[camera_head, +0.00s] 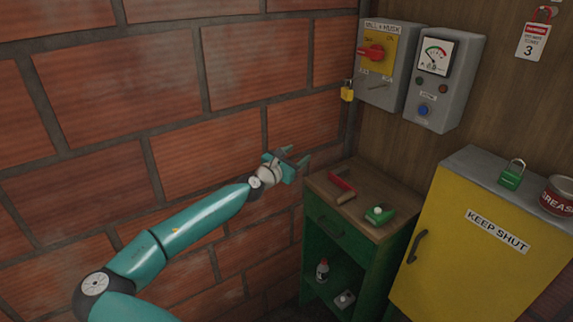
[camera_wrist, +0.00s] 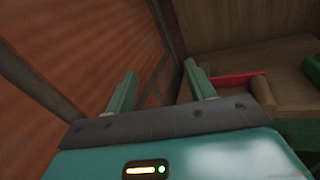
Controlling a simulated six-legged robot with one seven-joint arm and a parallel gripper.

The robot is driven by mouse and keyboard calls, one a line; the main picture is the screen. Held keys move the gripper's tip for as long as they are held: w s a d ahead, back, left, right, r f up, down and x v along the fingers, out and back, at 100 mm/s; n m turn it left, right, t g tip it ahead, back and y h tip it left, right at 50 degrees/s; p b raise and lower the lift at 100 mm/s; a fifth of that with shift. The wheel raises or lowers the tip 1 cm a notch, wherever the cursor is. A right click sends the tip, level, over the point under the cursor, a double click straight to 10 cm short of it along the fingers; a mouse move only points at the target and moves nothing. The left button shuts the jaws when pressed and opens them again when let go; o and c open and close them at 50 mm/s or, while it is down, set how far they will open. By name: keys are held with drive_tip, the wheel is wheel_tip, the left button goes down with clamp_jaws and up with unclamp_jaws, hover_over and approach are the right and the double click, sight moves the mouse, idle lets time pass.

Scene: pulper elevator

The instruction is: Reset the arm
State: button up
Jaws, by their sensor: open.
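My arm is teal and reaches from the lower left of the head view towards the right, in front of the brick wall. My gripper (camera_head: 294,158) is at its end, above and left of the small green cabinet (camera_head: 325,222). In the wrist view my gripper (camera_wrist: 160,90) shows two teal fingers well apart with nothing between them. It is open and empty. The fingers point towards the corner of the brick wall and the wooden wall.
A yellow cabinet (camera_head: 470,250) carries a green padlock (camera_head: 512,175) and a grease can (camera_head: 558,195).

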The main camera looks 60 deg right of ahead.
drive_tip(key=shift+w+a+f+n+t, duration=0.2)
drive_tip(key=shift+w+a+f+t, duration=0.1)
drive_tip(key=shift+w+f, duration=0.25)
drive_tip(key=shift+w+a+f+n+t, duration=0.2)
drive_tip(key=shift+w+a+f+t, duration=0.1)
drive_tip(key=shift+f, duration=0.4)
